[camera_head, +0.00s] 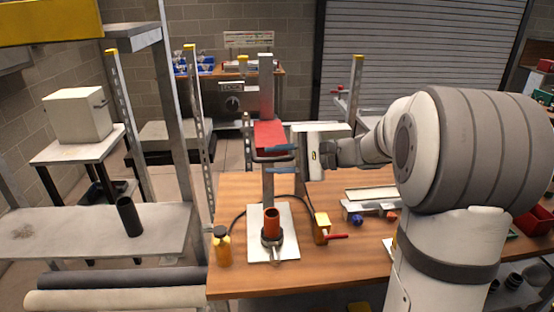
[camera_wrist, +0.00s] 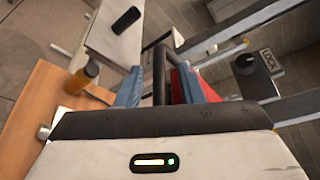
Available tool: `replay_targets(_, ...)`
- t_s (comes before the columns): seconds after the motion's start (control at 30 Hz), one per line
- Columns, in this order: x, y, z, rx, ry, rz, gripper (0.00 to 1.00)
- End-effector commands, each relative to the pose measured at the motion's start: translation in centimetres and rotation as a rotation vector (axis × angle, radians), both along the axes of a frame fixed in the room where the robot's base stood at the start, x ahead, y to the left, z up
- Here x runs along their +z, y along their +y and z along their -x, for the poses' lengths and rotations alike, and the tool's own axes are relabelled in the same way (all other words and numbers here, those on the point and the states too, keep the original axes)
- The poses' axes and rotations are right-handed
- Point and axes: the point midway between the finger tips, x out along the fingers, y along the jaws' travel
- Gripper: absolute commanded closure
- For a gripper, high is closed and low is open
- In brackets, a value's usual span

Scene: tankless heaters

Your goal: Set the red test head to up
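The red test head (camera_head: 270,136) is a red block on a grey upright post (camera_head: 266,90) above a white base plate (camera_head: 288,245). A black bar handle (camera_head: 258,158) sticks out at the lower front of the red head. My gripper (camera_head: 281,160) comes in from the right, its blue fingers apart, one above and one below the handle's level. In the wrist view the black handle (camera_wrist: 159,75) lies between the two spread fingers, with a strip of red (camera_wrist: 178,88) behind it. I cannot tell whether either finger touches the handle.
A red-brown cylinder (camera_head: 272,222) stands in a dark ring on the plate. A yellow bottle (camera_head: 222,246) stands left of it, a yellow box with a red lever (camera_head: 322,228) right of it. A side bench (camera_head: 70,235) holds a black cylinder (camera_head: 129,217).

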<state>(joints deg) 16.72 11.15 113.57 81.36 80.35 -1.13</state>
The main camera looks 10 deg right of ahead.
Motion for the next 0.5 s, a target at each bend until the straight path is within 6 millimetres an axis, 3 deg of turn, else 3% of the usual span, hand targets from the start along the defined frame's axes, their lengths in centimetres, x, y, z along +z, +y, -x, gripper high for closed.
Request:
replay_targets(0.13,0.1,-1.0,0.3,-0.002,-0.001,0.001,0.66)
replay_targets(0.5,1.4,-6.4,2.2,-0.003,-0.002,0.001,0.66)
